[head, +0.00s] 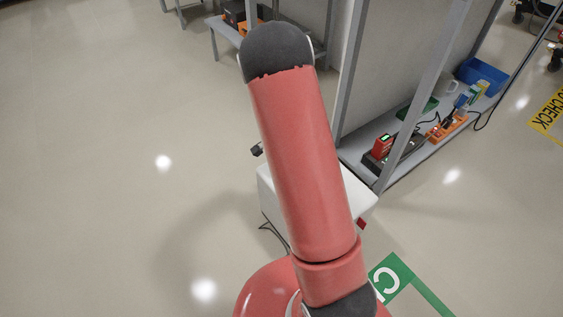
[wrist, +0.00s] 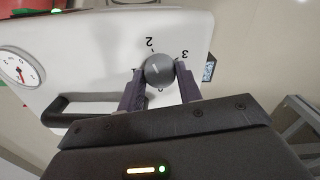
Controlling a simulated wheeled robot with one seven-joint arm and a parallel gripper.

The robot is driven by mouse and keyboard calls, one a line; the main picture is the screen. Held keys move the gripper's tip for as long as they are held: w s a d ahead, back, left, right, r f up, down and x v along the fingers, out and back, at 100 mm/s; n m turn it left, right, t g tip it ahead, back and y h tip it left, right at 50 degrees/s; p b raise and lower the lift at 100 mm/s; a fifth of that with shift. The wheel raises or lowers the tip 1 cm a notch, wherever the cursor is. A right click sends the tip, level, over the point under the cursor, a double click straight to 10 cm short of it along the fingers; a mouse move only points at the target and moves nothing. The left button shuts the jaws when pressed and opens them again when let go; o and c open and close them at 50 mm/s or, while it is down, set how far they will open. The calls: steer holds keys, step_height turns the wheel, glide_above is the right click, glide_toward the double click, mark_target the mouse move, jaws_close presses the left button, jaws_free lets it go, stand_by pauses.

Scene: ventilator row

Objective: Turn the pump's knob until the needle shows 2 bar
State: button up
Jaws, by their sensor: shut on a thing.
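The pump is a white box (head: 359,196), mostly hidden behind my red arm in the head view. The wrist view shows its white panel (wrist: 100,40) close up. A round dark grey knob (wrist: 159,69) sits on the panel, with printed numbers around it, including a 2 and a 3. My gripper (wrist: 159,75) is shut on the knob, one finger on each side. A round white gauge (wrist: 18,68) with a short red needle is at the left edge of the wrist view. Its scale is too small to read. My gripper is hidden in the head view.
A black handle (wrist: 75,105) stands on the panel left of my gripper. A shelf rack (head: 362,155) with a red device (head: 383,145), an orange tray and a blue bin (head: 483,76) stands right of the pump. The floor at left is clear.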

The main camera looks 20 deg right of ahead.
steer(key=shift+m, duration=0.3)
steer(key=o, duration=1)
steer(key=shift+r, duration=0.1)
step_height(320, 180, up, 8)
steer(key=shift+f+p, duration=0.15)
steer(key=shift+p, duration=0.4)
